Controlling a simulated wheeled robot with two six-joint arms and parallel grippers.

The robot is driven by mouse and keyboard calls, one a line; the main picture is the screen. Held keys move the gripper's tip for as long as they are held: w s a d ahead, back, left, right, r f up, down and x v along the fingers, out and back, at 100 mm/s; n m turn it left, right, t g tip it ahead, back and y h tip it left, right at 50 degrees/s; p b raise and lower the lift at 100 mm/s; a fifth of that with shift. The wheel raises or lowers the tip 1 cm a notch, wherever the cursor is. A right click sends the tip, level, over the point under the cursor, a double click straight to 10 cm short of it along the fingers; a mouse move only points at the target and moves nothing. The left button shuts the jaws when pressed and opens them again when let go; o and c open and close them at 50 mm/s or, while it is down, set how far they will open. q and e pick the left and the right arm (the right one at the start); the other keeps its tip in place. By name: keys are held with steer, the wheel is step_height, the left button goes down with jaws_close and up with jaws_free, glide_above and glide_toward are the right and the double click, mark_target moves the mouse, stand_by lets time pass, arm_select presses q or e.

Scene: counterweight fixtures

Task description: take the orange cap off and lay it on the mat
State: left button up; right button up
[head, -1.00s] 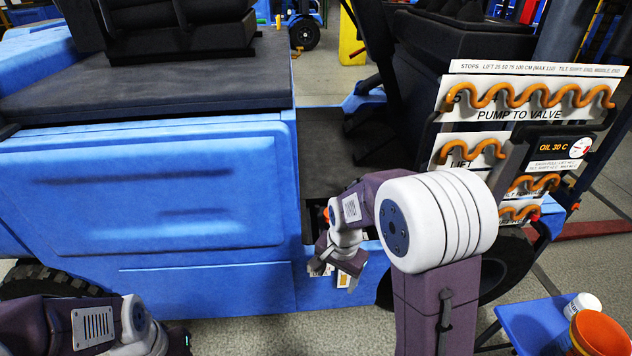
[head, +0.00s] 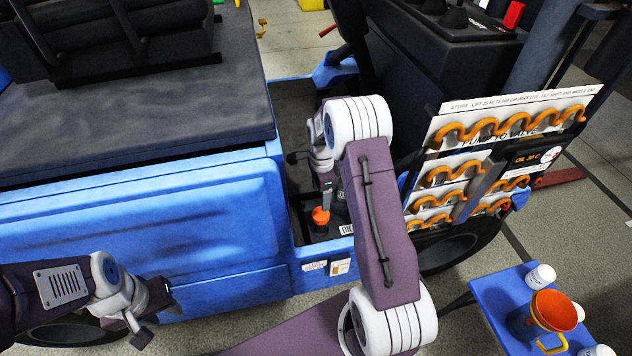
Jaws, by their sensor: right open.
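The orange cap (head: 320,215) sits upright in a dark recess at the blue vehicle's step, behind a small OIL label (head: 346,229). My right gripper (head: 311,177) is open, reaching down into the footwell just above the cap. One grey finger comes down right by the cap's top; I cannot tell whether it touches. My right arm hides part of the footwell. My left gripper (head: 155,314) hangs at the lower left in front of the blue side panel, far from the cap; its finger gap is unclear. I cannot make out a mat.
The vehicle's dark seat console and a panel of orange hoses (head: 497,128) stand right of the footwell. The blue side panel (head: 130,235) bounds its left.

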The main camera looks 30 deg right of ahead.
mark_target(321, 213)
step_height(321, 213, down, 7)
steer(key=b, duration=0.6)
steer(key=shift+r+b, duration=0.1)
steer(key=shift+b, duration=0.2)
step_height(321, 213, down, 2)
steer(key=shift+f, duration=0.1)
steer(key=shift+f+b, duration=0.4)
steer(key=shift+f, duration=0.15)
steer(key=shift+r, duration=0.1)
